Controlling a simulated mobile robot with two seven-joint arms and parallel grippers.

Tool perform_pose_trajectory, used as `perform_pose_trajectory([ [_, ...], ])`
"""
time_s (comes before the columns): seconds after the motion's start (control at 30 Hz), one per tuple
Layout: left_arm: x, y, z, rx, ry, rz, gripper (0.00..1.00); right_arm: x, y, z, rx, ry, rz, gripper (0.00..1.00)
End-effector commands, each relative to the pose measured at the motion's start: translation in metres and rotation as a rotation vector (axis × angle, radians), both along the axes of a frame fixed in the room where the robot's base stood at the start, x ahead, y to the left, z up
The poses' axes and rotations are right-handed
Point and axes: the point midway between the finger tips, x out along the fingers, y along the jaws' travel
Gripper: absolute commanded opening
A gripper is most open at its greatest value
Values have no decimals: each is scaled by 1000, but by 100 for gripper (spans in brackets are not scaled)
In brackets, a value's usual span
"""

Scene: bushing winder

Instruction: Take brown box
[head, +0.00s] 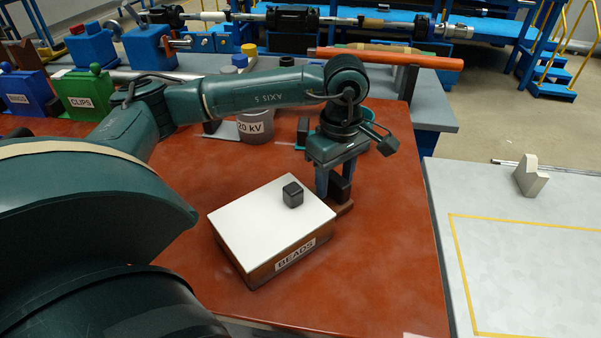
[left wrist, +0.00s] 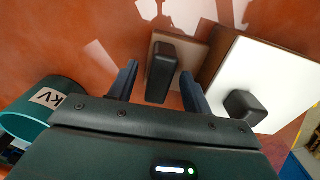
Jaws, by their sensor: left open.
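The brown box (head: 262,272), labelled BEADS, sits on the red-brown table with a white top (head: 250,225) and a black knob (head: 292,195). A black upright block (head: 341,188) on a small brown ledge (head: 344,208) stands at the box's far right side. My left gripper (head: 335,190) points down there, open, with its fingers on either side of the block. In the left wrist view the black block (left wrist: 162,72) lies between the two fingers, and the box's white top (left wrist: 275,75) is to the right. I cannot tell whether the fingers touch the block. My right gripper is not seen.
A can labelled 20 kV (head: 255,125) stands behind my left arm. A green CLIPS box (head: 82,98) and blue boxes stand at the back left. An orange rod (head: 390,58) lies at the back. The red-brown table (head: 385,265) is clear right of the box.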

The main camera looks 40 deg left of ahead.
Motion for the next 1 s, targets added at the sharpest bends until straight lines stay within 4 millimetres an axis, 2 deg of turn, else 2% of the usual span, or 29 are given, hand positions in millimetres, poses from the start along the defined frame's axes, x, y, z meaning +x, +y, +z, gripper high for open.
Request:
perform_pose_trajectory([
  [0.3, 0, 0, -6, 0, -1, 1, 48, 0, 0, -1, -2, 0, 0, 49],
  [0.9, 0, 0, -5, 0, -1, 1, 0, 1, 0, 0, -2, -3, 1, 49],
  [1.0, 0, 0, -5, 0, -2, 1, 0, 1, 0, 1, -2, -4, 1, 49],
])
